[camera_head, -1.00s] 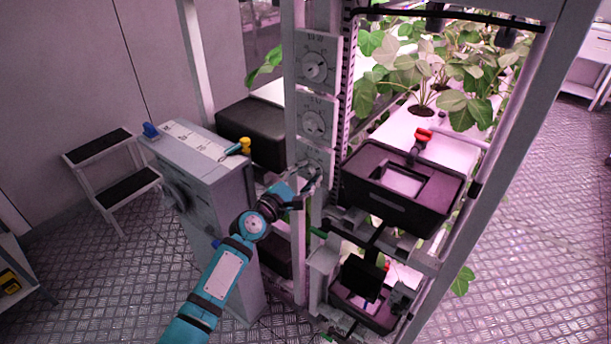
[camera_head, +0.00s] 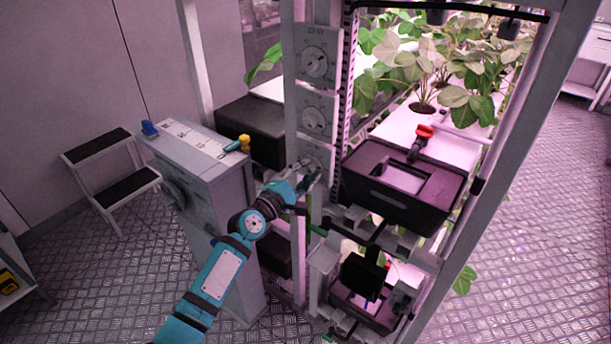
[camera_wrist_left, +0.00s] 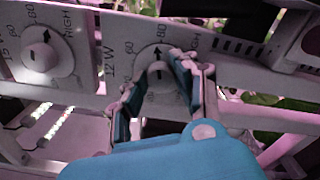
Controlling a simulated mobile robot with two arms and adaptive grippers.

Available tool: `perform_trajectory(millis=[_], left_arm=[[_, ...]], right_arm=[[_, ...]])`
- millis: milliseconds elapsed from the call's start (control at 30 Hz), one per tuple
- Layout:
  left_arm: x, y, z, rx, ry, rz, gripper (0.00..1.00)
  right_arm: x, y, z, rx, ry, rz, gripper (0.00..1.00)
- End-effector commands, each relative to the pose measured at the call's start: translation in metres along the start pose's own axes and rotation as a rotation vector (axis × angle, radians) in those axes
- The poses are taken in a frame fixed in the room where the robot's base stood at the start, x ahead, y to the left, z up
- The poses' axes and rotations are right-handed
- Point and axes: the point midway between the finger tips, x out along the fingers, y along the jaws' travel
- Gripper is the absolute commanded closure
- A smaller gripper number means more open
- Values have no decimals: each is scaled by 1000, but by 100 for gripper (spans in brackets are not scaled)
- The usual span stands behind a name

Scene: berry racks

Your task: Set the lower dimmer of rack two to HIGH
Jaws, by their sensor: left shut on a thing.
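The lowest dimmer (camera_head: 316,154) on the rack post shows in the head view, its knob mostly hidden by my left gripper (camera_head: 309,181). In the left wrist view, the fingers of my left gripper (camera_wrist_left: 160,82) are shut on the sides of this dimmer's white knob (camera_wrist_left: 158,76). Its black arrow points up, between 60 and 80 on the scale. HIGH is printed to the right, partly behind a finger. A neighbouring dimmer knob (camera_wrist_left: 40,57) stands free at the left, its arrow near 80. My right gripper is not in view.
Two more dimmers, the upper (camera_head: 316,62) and the middle (camera_head: 315,119), sit above on the post. A black lidded box (camera_head: 390,205) stands close to the right. A grey cabinet (camera_head: 225,200) stands left of the post, with a step stool (camera_head: 110,165) beyond it.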

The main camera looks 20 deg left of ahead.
Motion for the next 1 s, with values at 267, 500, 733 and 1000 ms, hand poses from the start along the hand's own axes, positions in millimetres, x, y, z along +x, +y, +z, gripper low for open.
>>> perform_trajectory(millis=[267,500,733,1000], left_arm=[[0,-4,-2,267,-6,4,100],[0,-4,-2,495,-12,8,100],[0,-4,-2,711,-17,13,100],[0,-5,-2,924,-23,16,100]], right_arm=[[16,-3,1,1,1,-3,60],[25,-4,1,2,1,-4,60],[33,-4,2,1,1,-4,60],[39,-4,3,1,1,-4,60]])
